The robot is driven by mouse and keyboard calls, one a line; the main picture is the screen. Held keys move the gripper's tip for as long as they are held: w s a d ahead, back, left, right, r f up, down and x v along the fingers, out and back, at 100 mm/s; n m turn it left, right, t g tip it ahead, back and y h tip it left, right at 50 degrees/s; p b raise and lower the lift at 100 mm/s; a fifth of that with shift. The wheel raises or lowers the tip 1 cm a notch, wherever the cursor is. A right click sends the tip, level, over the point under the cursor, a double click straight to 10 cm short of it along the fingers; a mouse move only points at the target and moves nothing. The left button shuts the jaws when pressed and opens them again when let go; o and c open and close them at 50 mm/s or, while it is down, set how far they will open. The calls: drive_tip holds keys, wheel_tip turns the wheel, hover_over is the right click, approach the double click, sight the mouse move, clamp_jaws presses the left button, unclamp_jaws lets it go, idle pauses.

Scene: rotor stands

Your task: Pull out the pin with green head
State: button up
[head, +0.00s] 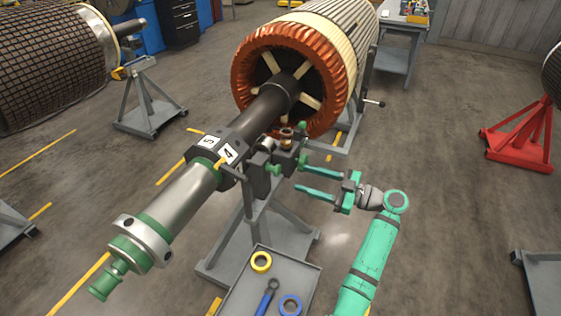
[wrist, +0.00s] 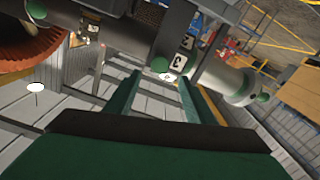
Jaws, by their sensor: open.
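The pin's round green head (head: 275,169) sticks out of the dark clamp block on the stand, beside the rotor shaft (head: 190,200). In the wrist view the green head (wrist: 160,65) shows just past the fingertips, in the gap between them. The pin's shank is hidden. My gripper (head: 301,177) is open and empty, to the right of the green head and pointing at it. Its two green fingers also show in the wrist view (wrist: 159,78). I see no contact with the head.
The rotor (head: 345,40) with copper-coloured windings lies behind. A brass fitting (head: 286,137) stands close above the pin.

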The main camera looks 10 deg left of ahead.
sight(279, 171)
drive_tip(key=a, duration=0.3)
drive_tip(key=w+a, duration=0.1)
drive_tip(key=a, duration=0.3)
drive_tip(key=w+a, duration=0.1)
drive_tip(key=a, duration=0.2)
drive_tip(key=shift+a, duration=0.25)
clamp_jaws()
